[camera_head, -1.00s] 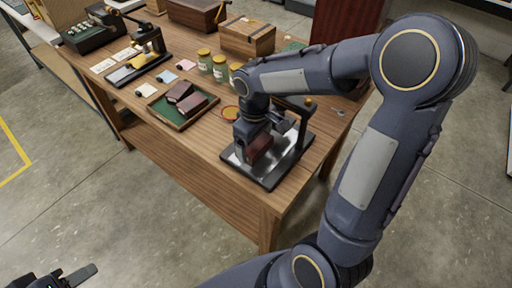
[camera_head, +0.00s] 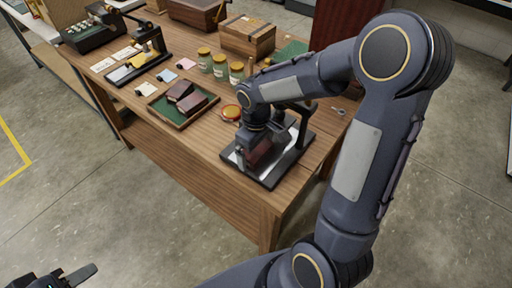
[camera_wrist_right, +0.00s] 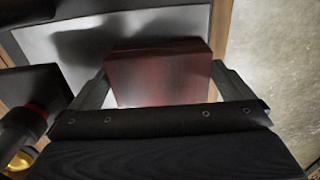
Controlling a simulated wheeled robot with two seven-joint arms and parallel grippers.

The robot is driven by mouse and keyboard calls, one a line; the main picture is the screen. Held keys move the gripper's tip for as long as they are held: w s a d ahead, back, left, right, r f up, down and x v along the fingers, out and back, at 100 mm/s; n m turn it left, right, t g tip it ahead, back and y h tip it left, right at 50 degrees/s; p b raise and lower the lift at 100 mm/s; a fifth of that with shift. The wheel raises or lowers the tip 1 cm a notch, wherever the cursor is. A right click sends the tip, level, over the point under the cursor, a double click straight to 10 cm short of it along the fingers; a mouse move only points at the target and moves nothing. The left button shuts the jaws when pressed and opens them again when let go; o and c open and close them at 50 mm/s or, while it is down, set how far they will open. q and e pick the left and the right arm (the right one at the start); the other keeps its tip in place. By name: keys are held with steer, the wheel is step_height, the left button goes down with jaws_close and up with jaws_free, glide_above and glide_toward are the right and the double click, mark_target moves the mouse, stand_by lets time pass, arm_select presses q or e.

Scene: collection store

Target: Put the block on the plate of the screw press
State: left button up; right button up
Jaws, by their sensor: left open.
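The block (camera_wrist_right: 158,76) is dark red-brown. In the right wrist view it lies between the fingertips of my right gripper (camera_wrist_right: 159,68), which touch its two sides. In the head view my right gripper (camera_head: 256,150) is low over the bright metal plate (camera_head: 283,150) of the screw press (camera_head: 300,140), with the block (camera_head: 262,160) in it. I cannot tell whether the block touches the plate. My arm hides part of the press frame. My left gripper (camera_head: 68,277) is open and empty at the bottom left, away from the table.
A green-lined tray (camera_head: 206,104) with dark blocks stands left of the press. Another dark press-like device (camera_head: 140,65) stands further left. The front table edge is close to the press.

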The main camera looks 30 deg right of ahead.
steer(key=shift+r, duration=0.4)
step_height(320, 180, up, 11)
steer(key=s+a+m+t+y, duration=0.2)
steer(key=s+m, duration=0.1)
steer(key=s, duration=0.5)
steer(key=s+a+m+t+y, duration=0.1)
steer(key=s+a+m+t, duration=0.1)
steer(key=s, duration=0.7)
steer(key=shift+r+m+t+y+p, duration=0.15)
steer(key=shift+m+t+y+p, duration=0.25)
steer(key=shift+m+t, duration=0.35)
